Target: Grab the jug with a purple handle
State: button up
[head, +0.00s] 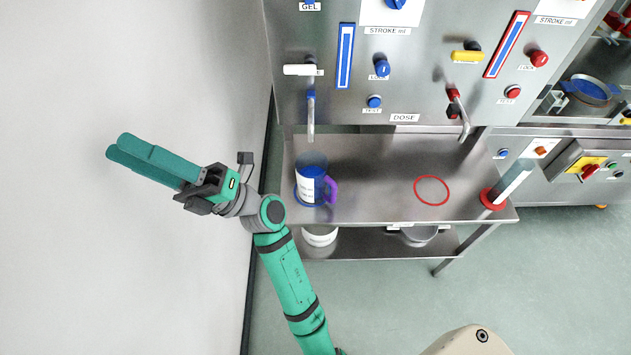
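The jug (308,187) stands upright on the steel shelf, inside a blue ring mark and below a spout. It has a blue upper part, a white label and a purple handle (331,190) on its right side. My gripper (115,146) is to the left of the jug, well apart from it, in front of the pale wall. Its two long green fingers point left, away from the jug. They lie close together in this view, and I cannot tell whether there is a gap between them.
The steel shelf (380,180) has free room around an empty red ring (431,190). A clear cylinder with a red base (493,199) stands at its right end. A blue-handled spout (310,115) hangs above the jug. White (320,236) and grey (419,235) containers sit underneath.

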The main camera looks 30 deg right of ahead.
jog(key=w+n+g, duration=0.2)
jog(key=n+g, duration=0.2)
jog(key=n+g+h, duration=0.1)
jog(key=g+h, duration=0.5)
jog(key=h, duration=1.5)
send_over(334, 182)
jog(key=s+d, duration=0.3)
notch_tip(334, 182, down, 26)
jog(key=f, duration=0.1)
jog(key=shift+h, duration=0.3)
jog(key=shift+a+x, duration=0.15)
jog(key=shift+x, duration=2.4)
jog(key=shift+a+x, duration=0.1)
jog(key=shift+x, duration=2.45)
jog(key=shift+w+r, duration=0.15)
grip_shut()
